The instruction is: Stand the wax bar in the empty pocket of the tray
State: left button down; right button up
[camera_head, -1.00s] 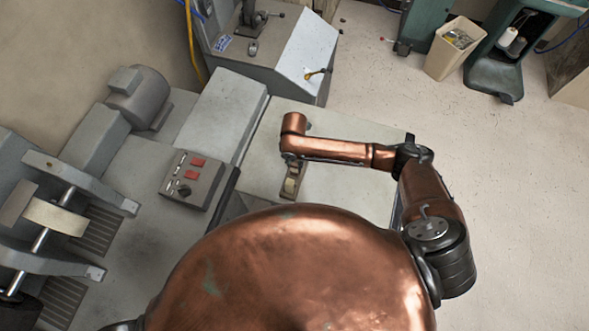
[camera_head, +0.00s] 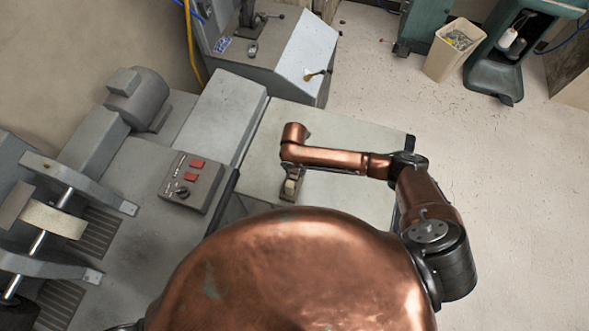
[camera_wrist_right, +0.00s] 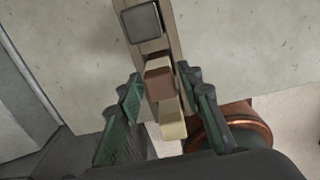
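The tray (camera_wrist_right: 152,49) is a narrow wooden strip on the pale table, running up the right wrist view. In it stand a dark grey block (camera_wrist_right: 142,20) at the top, a brown block (camera_wrist_right: 160,86) in the middle and a cream block (camera_wrist_right: 172,124) nearest me. I cannot tell which block is the wax bar, and no empty pocket shows clearly. My right gripper (camera_wrist_right: 165,82) is open, its green-padded fingers on either side of the brown and cream blocks. In the head view the tray (camera_head: 286,196) shows below my right wrist. My left gripper is not in view.
The pale table top (camera_head: 345,195) is clear around the tray. A grey control box (camera_head: 192,181) with red switches stands to its left, beside the grinding machine. A beige bin (camera_head: 453,50) stands on the floor at the back right.

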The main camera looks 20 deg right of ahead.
jog(key=shift+o, duration=0.5)
notch_tip(320, 180, up, 12)
jog(key=p, duration=0.1)
jog(key=shift+r+p, duration=0.2)
jog(key=shift+p, duration=0.15)
jog(key=shift+a+f, duration=0.1)
jog(key=shift+a, duration=0.05)
